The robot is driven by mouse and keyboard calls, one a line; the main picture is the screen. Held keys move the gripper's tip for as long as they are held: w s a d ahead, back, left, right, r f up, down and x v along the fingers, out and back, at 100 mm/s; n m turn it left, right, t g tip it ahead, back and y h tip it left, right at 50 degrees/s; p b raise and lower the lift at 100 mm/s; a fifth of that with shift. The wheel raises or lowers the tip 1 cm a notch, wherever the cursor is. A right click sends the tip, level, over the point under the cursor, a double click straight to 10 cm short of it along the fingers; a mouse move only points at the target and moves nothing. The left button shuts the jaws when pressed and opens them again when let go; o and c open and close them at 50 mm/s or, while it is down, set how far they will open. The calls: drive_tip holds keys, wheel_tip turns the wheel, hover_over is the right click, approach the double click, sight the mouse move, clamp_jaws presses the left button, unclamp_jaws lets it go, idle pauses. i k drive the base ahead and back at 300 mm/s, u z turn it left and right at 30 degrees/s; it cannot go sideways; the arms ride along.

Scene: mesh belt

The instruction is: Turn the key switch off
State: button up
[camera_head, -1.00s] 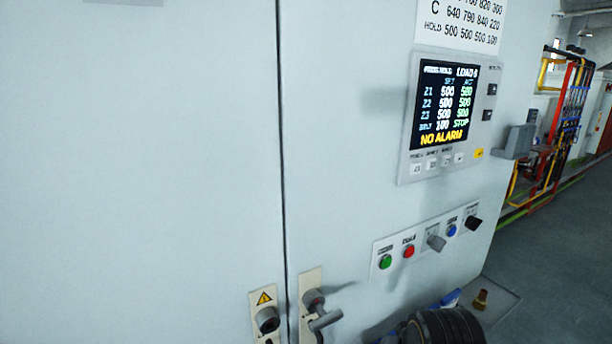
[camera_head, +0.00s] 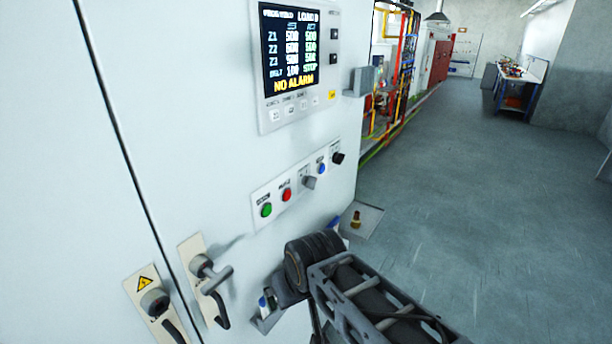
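A control strip (camera_head: 298,201) on the pale cabinet front carries a row of controls. They are a green button (camera_head: 266,210), a red button (camera_head: 287,195), a grey selector knob (camera_head: 309,182), a blue button (camera_head: 321,168) and a black knob (camera_head: 338,158). Lower left, a plate with a yellow warning triangle holds a round dark lock-like fitting (camera_head: 155,302). Which of these is the key switch, and how it is turned, is too small to tell. Dark links of my arm fill the bottom centre. My gripper's fingers do not show.
A door handle (camera_head: 215,279) sticks out left of the strip. A display (camera_head: 292,49) above reads "NO ALARM" and "STOP". A small grey holder (camera_head: 268,318) is beside my arm. Coloured pipes (camera_head: 397,70) stand beyond the cabinet. The floor (camera_head: 470,200) at right is open.

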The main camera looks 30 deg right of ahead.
sight(310, 182)
drive_tip(key=u, duration=1.5)
drive_tip(key=k, duration=0.4)
drive_tip(key=z, duration=1.35)
